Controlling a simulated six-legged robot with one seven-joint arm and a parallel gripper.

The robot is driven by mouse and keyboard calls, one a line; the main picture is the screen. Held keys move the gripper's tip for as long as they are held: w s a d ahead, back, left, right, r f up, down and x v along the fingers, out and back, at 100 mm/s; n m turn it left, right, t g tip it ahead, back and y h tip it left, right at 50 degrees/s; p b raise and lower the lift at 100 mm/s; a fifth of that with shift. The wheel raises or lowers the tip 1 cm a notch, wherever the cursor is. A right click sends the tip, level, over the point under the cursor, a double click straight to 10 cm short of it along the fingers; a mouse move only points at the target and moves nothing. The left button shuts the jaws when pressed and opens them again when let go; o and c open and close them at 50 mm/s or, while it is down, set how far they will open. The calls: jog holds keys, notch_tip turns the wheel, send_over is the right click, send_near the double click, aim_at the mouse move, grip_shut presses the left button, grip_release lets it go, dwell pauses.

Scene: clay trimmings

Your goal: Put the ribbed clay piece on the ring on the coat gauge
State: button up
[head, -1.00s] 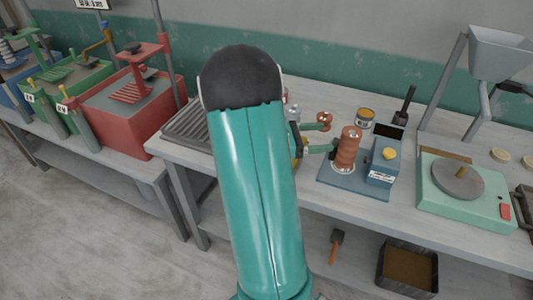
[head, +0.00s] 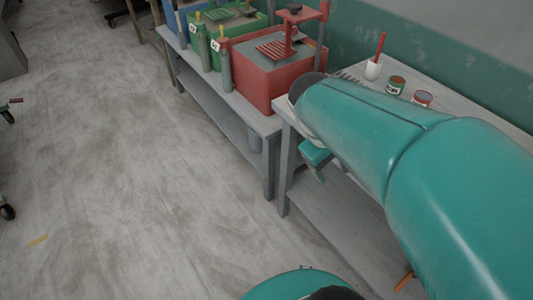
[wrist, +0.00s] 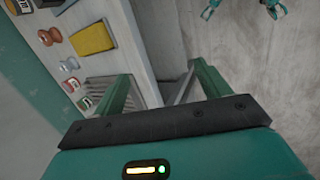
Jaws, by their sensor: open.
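My gripper (wrist: 163,75) is open and empty in the wrist view, its two green fingers spread apart over the table's edge and the grey ribbed tray. In the head view my arm hides most of it; a teal part shows below the arm's end. I cannot make out the ribbed clay piece in the present views. Two small reddish-brown knob-shaped pieces (wrist: 50,36) lie on the table in the wrist view, too small to identify. The coat gauge cannot be made out now.
A red machine (head: 272,80) stands on the neighbouring bench. Open floor (head: 120,170) lies left.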

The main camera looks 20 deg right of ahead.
jog(key=a+r+t+y, duration=0.2)
jog(key=a+t, duration=0.1)
jog(key=a, duration=0.4)
jog(key=a+r+m+t+y, duration=0.1)
jog(key=a+r+t+y, duration=0.1)
jog(key=a, duration=0.6)
jog(key=shift+w+a+r+m+t+y, duration=0.2)
jog(key=shift+r+m+t+y, duration=0.1)
jog(key=shift+t+y, duration=0.15)
jog(key=shift+s, duration=0.1)
jog(key=c, duration=0.9)
jog(key=shift+d, duration=0.2)
